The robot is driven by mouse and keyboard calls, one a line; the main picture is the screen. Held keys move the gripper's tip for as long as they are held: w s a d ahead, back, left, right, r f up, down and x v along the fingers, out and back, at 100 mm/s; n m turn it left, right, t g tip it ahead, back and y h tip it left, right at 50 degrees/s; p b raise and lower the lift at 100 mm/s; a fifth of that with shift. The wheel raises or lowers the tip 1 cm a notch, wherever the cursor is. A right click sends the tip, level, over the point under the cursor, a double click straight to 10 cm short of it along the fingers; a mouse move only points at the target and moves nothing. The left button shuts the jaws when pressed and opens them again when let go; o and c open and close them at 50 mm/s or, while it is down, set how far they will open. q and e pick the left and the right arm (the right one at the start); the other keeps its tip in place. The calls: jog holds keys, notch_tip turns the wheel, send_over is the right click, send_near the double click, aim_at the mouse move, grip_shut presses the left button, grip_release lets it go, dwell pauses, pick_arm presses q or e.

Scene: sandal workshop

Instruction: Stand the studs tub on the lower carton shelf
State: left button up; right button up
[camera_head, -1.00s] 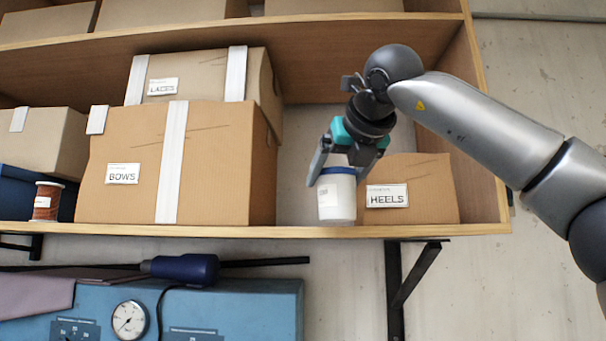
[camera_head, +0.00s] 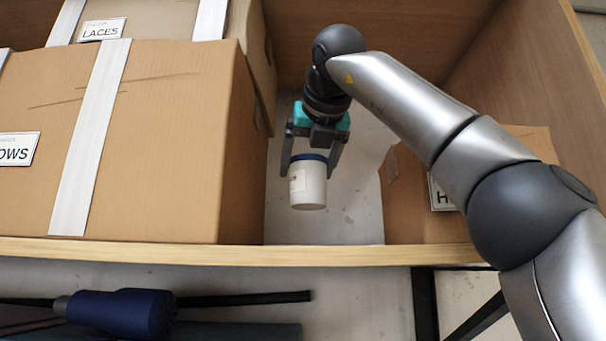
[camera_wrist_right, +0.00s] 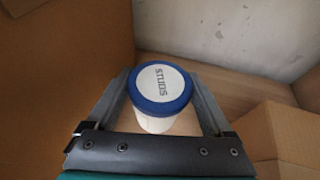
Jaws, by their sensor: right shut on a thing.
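The studs tub (camera_head: 308,186) is a white tub with a blue-rimmed lid. Its lid, marked STUDS, shows in the right wrist view (camera_wrist_right: 161,84). My right gripper (camera_head: 311,172) is shut on the tub from above, one finger on each side, and the tub looks upright. It is over the lower carton shelf (camera_head: 330,257), in the gap between the BOWS carton and the HEELS carton. I cannot tell whether its base touches the shelf. My left gripper is out of view.
The BOWS carton (camera_head: 165,150) stands left of the gap, with the LACES carton (camera_head: 150,18) above and behind it. The HEELS carton (camera_head: 405,200) stands right, partly behind my right arm. Clear space shows on both sides of the tub.

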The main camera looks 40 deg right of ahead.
aim_at(312, 198)
jog(key=shift+s+a+r, duration=0.2)
jog(key=shift+s+a, duration=0.1)
jog(key=shift+s, duration=0.1)
jog(key=shift+s+a+f, duration=0.15)
jog(key=shift+s+a, duration=0.05)
jog(key=shift+a, duration=0.05)
jog(key=shift+w+d+f, duration=0.15)
jog(key=shift+w+f, duration=0.05)
jog(key=shift+f, duration=0.25)
jog(key=shift+d+f, duration=0.2)
jog(key=shift+f, duration=2.6)
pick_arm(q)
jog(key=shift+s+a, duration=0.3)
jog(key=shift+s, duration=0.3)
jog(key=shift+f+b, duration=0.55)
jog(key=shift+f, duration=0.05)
pick_arm(e)
jog(key=shift+f, duration=0.6)
jog(key=o, duration=1.4)
